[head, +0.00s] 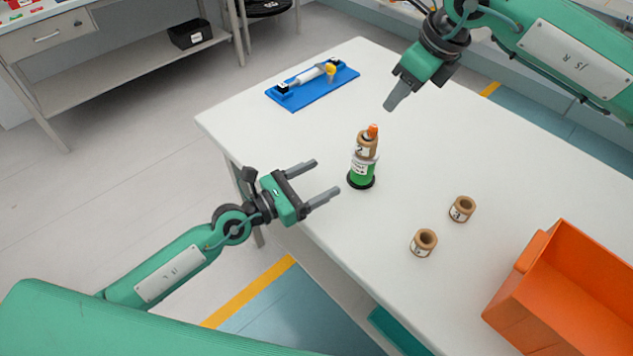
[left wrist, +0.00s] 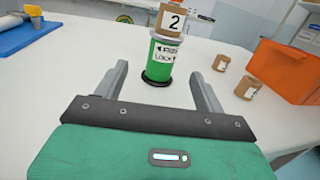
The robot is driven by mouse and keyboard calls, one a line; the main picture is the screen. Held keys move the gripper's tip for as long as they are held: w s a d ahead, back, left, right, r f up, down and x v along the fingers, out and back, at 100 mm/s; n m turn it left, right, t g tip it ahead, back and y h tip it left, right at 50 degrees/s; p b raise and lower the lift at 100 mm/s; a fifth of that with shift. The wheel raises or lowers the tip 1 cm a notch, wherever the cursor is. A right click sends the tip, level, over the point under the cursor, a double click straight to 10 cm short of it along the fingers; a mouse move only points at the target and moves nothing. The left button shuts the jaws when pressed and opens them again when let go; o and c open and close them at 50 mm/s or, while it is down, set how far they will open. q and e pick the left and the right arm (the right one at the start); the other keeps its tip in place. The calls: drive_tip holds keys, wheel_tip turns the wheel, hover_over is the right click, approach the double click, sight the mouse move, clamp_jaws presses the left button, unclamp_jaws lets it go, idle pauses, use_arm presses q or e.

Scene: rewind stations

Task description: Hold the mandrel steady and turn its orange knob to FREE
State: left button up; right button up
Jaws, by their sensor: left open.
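The mandrel (head: 361,178) stands upright on the white table, with a green body and a black foot. A tan roll marked 2 (head: 367,145) sits around its upper part, and the orange knob (head: 372,130) tops it. In the left wrist view the mandrel's body (left wrist: 158,62) carries a white label with partly legible words like FREE and LOCK; the knob is out of that picture. My left gripper (head: 328,176) is open and empty, its fingers pointing at the mandrel from the left, a short gap away. My right gripper (head: 392,105) hangs above and beyond the mandrel, pointing down.
Two tan rolls, one nearer (head: 424,242) and one marked 3 (head: 462,209), stand right of the mandrel. An orange bin (head: 570,300) is at the right edge. A blue holder (head: 315,88) with a grey rod lies at the far left. The tabletop between is clear.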

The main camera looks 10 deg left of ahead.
sight(370, 160)
use_arm(q)
drive_tip(key=shift+d+f+m+g, duration=0.25)
drive_tip(key=shift+f+m+g, duration=0.05)
drive_tip(key=shift+m, duration=0.1)
drive_tip(key=x, duration=1.3)
drive_tip(key=shift+w+d, duration=0.1)
drive_tip(key=shift+d, duration=0.1)
